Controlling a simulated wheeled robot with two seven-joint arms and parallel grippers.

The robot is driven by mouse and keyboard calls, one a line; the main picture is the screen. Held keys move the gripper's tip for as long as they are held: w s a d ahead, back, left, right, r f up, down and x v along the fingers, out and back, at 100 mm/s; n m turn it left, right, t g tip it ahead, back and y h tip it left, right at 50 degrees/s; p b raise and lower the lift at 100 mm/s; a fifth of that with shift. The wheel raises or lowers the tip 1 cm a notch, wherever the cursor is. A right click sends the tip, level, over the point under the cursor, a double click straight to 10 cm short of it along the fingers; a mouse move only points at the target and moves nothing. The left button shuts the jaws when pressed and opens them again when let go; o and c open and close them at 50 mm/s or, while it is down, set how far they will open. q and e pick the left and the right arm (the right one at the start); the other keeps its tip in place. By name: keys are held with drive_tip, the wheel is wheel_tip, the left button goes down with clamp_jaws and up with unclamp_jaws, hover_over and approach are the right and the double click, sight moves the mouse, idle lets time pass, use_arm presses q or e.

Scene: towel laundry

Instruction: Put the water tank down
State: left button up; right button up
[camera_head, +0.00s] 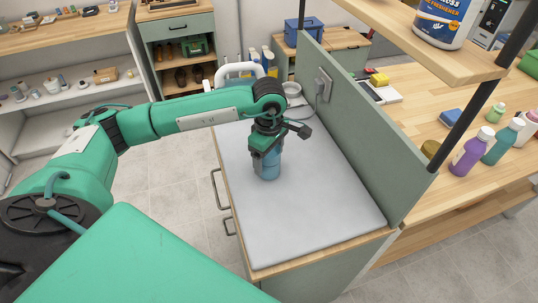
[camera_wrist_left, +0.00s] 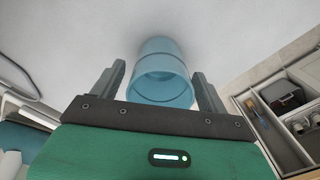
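The water tank, a translucent blue cylinder (camera_head: 268,167), is upright on the grey top of the counter (camera_head: 315,215). My left gripper (camera_head: 266,150) is directly above it, pointing down, with its fingers around the tank's upper part. In the left wrist view the tank (camera_wrist_left: 161,75) lies between the two fingers (camera_wrist_left: 158,82). A narrow gap shows between the tank and each finger, so the gripper looks open. The gripper hides the tank's top in the head view. My right gripper is not in view.
A green panel (camera_head: 350,130) with a socket (camera_head: 324,84) rises along the counter's right side. A white curved pipe (camera_head: 239,70) and a small bowl (camera_head: 291,88) are at the back. Bottles (camera_head: 471,153) stand on the wooden table to the right. The counter's front is clear.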

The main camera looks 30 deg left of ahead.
use_arm(q)
drive_tip(key=shift+r, duration=0.2)
wheel_tip(320, 180, up, 12)
drive_tip(key=b, duration=0.3)
idle(0.3)
idle(0.3)
